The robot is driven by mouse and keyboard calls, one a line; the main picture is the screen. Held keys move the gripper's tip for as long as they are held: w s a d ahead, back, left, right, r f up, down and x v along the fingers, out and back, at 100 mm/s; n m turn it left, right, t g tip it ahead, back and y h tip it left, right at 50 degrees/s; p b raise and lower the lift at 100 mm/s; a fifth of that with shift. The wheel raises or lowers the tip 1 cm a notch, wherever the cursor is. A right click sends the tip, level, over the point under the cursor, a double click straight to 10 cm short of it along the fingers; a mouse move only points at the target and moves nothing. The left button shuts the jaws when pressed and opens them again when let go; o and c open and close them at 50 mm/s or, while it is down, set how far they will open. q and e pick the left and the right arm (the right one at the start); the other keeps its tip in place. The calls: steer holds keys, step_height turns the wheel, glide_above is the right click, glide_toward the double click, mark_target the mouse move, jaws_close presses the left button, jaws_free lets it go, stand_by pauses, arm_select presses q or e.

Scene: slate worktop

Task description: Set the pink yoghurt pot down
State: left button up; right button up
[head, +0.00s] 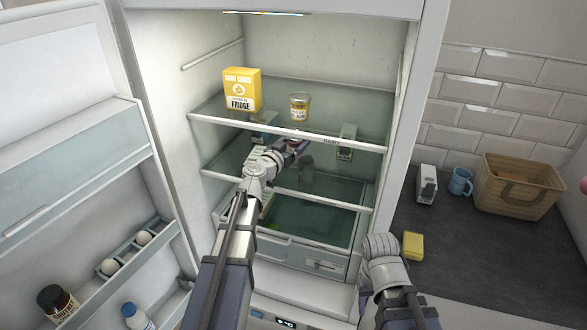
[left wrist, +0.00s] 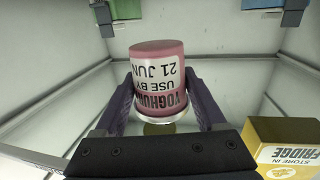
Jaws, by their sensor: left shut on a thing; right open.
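The pink yoghurt pot (left wrist: 157,72) is between the two fingers of my left gripper (left wrist: 165,100), which is shut on it. In the left wrist view its lettering is upside down and its silver rim is at the lower end. In the head view my left gripper (head: 292,148) is inside the fridge, near the front edge of the upper shelf (head: 330,140); the pot is mostly hidden there. I cannot tell whether the pot touches a shelf. My right gripper (head: 364,298) is low before the fridge, open, its fingers hard to make out.
A yellow box (head: 241,91) and a small yellow-labelled jar (head: 300,107) stand on the upper shelf. A carton (head: 347,142) is behind, to the right. The fridge door (head: 70,140) is open at left. The worktop holds a basket (head: 518,187), blue mug (head: 460,182) and yellow block (head: 413,246).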

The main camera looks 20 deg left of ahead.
arm_select(q)
step_height(320, 180, down, 6)
steer(key=b, duration=0.5)
steer(key=shift+w+f+b, duration=0.1)
steer(key=shift+b, duration=0.2)
step_height(320, 180, down, 4)
steer(key=b, duration=0.3)
steer(key=shift+r, duration=0.2)
steer(key=shift+b, duration=0.3)
steer(key=shift+f, duration=0.2)
steer(key=o, duration=1.5)
steer(key=shift+r, duration=0.1)
steer(key=shift+r, duration=0.25)
steer(key=v, duration=1.2)
steer(key=shift+f+p, duration=0.15)
steer(key=shift+p, duration=0.2)
